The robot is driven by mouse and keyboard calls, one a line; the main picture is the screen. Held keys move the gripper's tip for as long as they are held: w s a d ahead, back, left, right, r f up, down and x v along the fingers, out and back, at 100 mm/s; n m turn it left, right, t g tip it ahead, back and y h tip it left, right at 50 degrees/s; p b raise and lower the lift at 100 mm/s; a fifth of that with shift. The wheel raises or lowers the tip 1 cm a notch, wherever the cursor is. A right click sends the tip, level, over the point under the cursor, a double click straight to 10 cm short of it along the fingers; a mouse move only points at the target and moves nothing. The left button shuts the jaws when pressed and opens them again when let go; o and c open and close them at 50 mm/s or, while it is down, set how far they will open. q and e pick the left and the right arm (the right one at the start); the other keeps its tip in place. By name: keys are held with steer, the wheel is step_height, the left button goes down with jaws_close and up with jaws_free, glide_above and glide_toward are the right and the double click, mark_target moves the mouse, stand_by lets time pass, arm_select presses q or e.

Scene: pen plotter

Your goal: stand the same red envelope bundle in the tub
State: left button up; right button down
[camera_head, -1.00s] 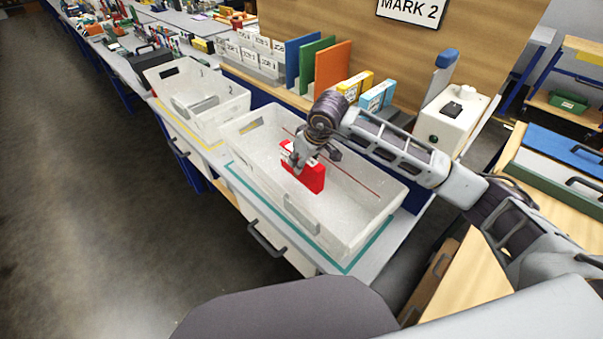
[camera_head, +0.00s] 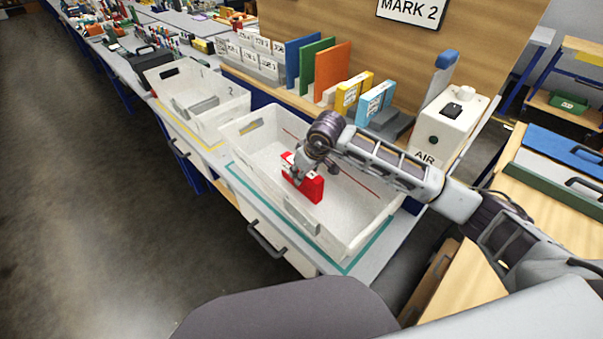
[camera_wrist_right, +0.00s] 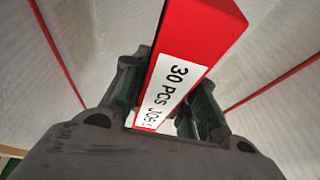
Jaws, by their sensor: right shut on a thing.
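The red envelope bundle (camera_head: 309,188) is upright on its long edge inside the large white tub (camera_head: 345,242). It also shows in the right wrist view (camera_wrist_right: 203,32), with a white label reading "30 PCS" on its top edge. My right gripper (camera_head: 297,175) reaches down into the tub and is shut on the bundle near its left end. In the wrist view, the right gripper (camera_wrist_right: 172,108) has one finger on each side of the bundle. Whether the bundle's bottom touches the tub floor I cannot tell. My left gripper is not in view.
A second white tub (camera_head: 205,120) stands further back on the left. Thin red lines (camera_head: 358,183) mark the large tub's floor. Coloured boards (camera_head: 331,72), small boxes (camera_head: 375,101) and a white AIR unit (camera_head: 447,125) stand behind. The tub's right end is empty.

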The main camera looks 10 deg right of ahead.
steer(key=shift+f, duration=0.2)
steer(key=shift+f, duration=0.1)
stand_by(0.4)
steer(key=c, duration=1.1)
jaws_free()
steer(key=shift+s+d+r, duration=0.1)
steer(key=shift+r, duration=0.4)
steer(key=v, duration=1.1)
steer(key=shift+s, duration=0.1)
